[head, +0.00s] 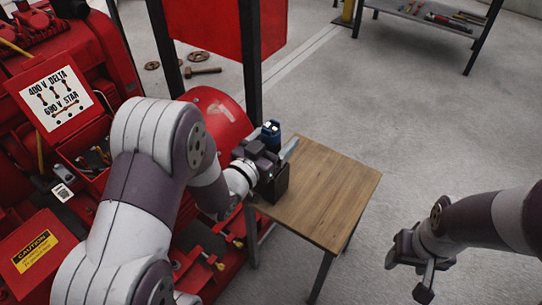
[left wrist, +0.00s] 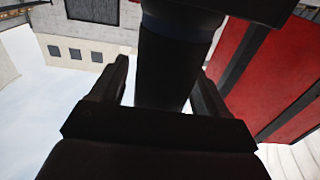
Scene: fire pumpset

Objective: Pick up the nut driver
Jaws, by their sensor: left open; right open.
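A dark tool with a blue part (head: 271,133), which looks like the nut driver, stands at the back left of the small wooden table, mostly hidden behind my left gripper (head: 278,162). In the left wrist view, its thick black handle (left wrist: 168,70) lies between the two open fingers of my left gripper (left wrist: 160,85), with a blue band above. Gaps show beside the handle, and I cannot tell whether either finger touches it. My right gripper (head: 410,272) is open and empty at the lower right, over the floor, apart from the table.
The wooden table (head: 330,195) has a bare top in front and right. Red pump machinery (head: 40,85) with an open box crowds the left. A dark post (head: 250,65) stands behind the tool. A hammer (head: 203,71) lies on the floor. A tool shelf (head: 420,18) stands far right.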

